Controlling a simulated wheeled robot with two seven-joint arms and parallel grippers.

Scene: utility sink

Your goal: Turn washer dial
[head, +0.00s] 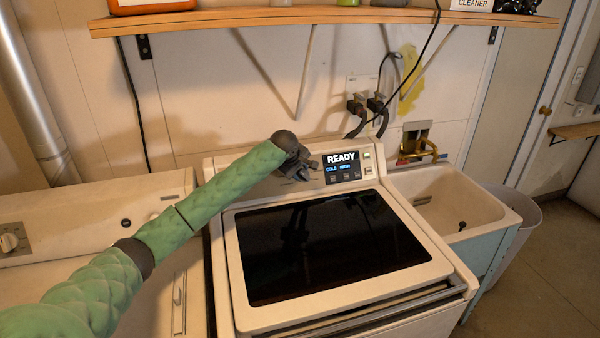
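The washer (438,262) stands in the middle, its dark glass lid (325,245) shut. Its control panel has a lit display (342,167) reading "READY", "COLD" and "HIGH". My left arm, in a green padded sleeve, reaches in from the left. My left gripper (304,168) is at the panel just left of the display. The washer dial is not clearly visible; the gripper covers that part of the panel. The fingers are small and dark, and I cannot tell whether they are open or touching the dial. My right gripper is not in view.
A second machine with a knob (10,241) stands at the left. A utility sink (447,200) is right of the washer, with a bin (512,232) beside it. A wooden shelf (320,17) crosses above the panel. Hoses (372,112) hang on the wall behind.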

